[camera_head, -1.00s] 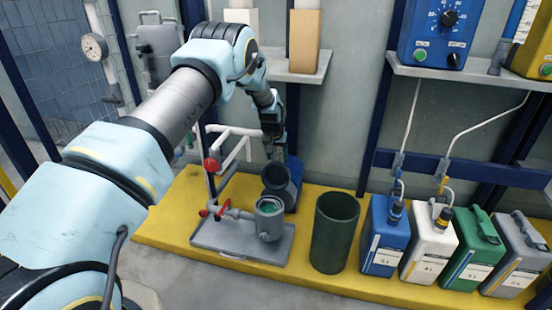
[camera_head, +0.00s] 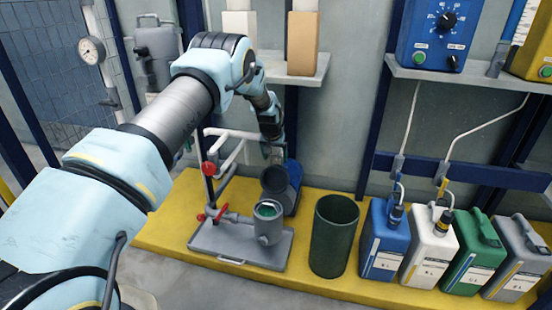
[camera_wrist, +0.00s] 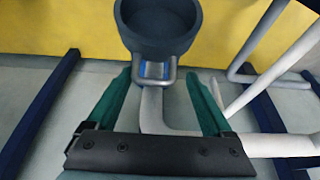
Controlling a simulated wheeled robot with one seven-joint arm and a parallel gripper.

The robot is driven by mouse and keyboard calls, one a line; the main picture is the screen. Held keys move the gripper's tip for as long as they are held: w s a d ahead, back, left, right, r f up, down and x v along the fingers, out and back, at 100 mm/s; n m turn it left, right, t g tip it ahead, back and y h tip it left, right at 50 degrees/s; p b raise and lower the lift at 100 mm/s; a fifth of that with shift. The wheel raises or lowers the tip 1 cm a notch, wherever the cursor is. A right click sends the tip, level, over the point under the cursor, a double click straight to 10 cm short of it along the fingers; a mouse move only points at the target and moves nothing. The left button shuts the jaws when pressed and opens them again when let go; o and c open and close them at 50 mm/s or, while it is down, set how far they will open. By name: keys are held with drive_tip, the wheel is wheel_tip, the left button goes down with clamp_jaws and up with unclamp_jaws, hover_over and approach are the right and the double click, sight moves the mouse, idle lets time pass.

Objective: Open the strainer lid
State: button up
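The strainer (camera_head: 268,226) is a grey upright pot on a grey tray, its mouth uncovered and green showing inside. Its dark grey, cup-shaped lid (camera_head: 274,180) stands swung up at the back of the mouth, its hollow facing forward. In the wrist view, the lid (camera_wrist: 158,45) is at the top, with a loop handle at its lower edge. My gripper (camera_wrist: 158,74) is open, its green fingers apart on either side of the handle with gaps showing. In the head view, my gripper (camera_head: 277,154) is just above and behind the lid; its fingers are hard to make out.
Pipes with red valve handles (camera_head: 208,168) stand left of the strainer. A dark green bin (camera_head: 331,250) and several canisters (camera_head: 383,245) stand to the right on the yellow platform. A shelf (camera_head: 300,68) is above.

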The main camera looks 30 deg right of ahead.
drive_tip(key=shift+s+f, duration=0.1)
drive_tip(key=shift+s, duration=0.1)
drive_tip(key=shift+a+r, duration=0.1)
drive_tip(key=shift+r, duration=0.35)
drive_tip(key=shift+s+a+r, duration=0.2)
drive_tip(key=shift+s, duration=0.1)
drive_tip(key=s+a+p, duration=0.2)
drive_tip(key=s+a, duration=0.5)
drive_tip(key=s, duration=0.1)
drive_tip(key=shift+s+a, duration=0.25)
drive_tip(key=shift+a, duration=0.15)
drive_tip(key=shift+f, duration=0.1)
